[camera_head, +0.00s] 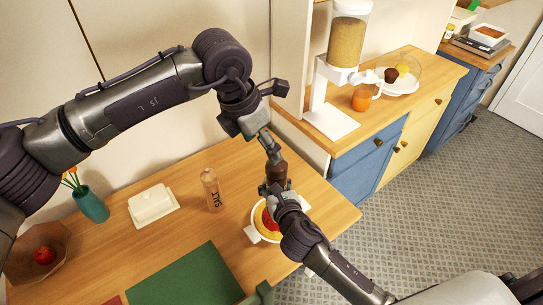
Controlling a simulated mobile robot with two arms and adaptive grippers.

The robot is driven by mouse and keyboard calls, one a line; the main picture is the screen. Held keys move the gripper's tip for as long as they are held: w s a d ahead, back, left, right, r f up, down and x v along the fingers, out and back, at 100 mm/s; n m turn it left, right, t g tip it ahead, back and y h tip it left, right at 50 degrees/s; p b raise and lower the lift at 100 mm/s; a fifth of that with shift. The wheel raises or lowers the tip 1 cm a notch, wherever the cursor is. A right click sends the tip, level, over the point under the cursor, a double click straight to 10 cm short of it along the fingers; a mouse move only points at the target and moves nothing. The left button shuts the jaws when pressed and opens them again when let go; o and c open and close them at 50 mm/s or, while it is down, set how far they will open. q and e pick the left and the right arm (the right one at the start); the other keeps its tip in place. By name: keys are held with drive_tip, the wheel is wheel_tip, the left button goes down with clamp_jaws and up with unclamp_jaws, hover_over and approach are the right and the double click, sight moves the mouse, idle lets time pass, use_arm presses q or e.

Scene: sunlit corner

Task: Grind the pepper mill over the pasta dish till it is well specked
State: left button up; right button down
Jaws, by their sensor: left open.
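The pepper mill (276,172) is dark brown and stands roughly upright above the pasta dish. My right gripper (276,188) comes from the lower right and is closed around the mill's lower body. My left gripper (268,146) comes down from above, open at the mill's top; whether it touches the mill cannot be told. The pasta dish (255,233) is a white bowl with yellow pasta (260,222) and red sauce on the table below. My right gripper and arm hide part of it, and specks cannot be made out.
A salt bottle (211,190) and a white butter dish (153,205) stand left of the bowl. A green mat (190,277) lies in front. A teal vase (91,204) and a bowl with a red fruit (44,255) are far left. A cereal dispenser (347,45) stands on the sideboard behind.

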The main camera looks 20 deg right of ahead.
sight(276, 167)
use_arm(q)
drive_tip(key=s+d+f+n+t+y, duration=0.1)
drive_tip(key=s+d+n+t+y, duration=0.55)
drive_tip(key=n, duration=0.85)
drive_tip(key=shift+t+h, duration=0.65)
drive_tip(key=shift+h, duration=0.2)
drive_tip(key=x, duration=1.2)
drive_tip(key=shift+a+f, duration=0.15)
drive_tip(key=shift+a, duration=0.25)
drive_tip(key=shift+s, duration=0.1)
drive_tip(key=shift+c, duration=0.3)
drive_tip(key=c, duration=1.1)
drive_tip(key=shift+h, duration=0.3)
drive_tip(key=m+h, duration=0.2)
drive_tip(key=m, duration=0.1)
drive_tip(key=shift+a, duration=0.1)
drive_tip(key=shift+m+h, duration=1.2)
drive_tip(key=shift+m, duration=0.1)
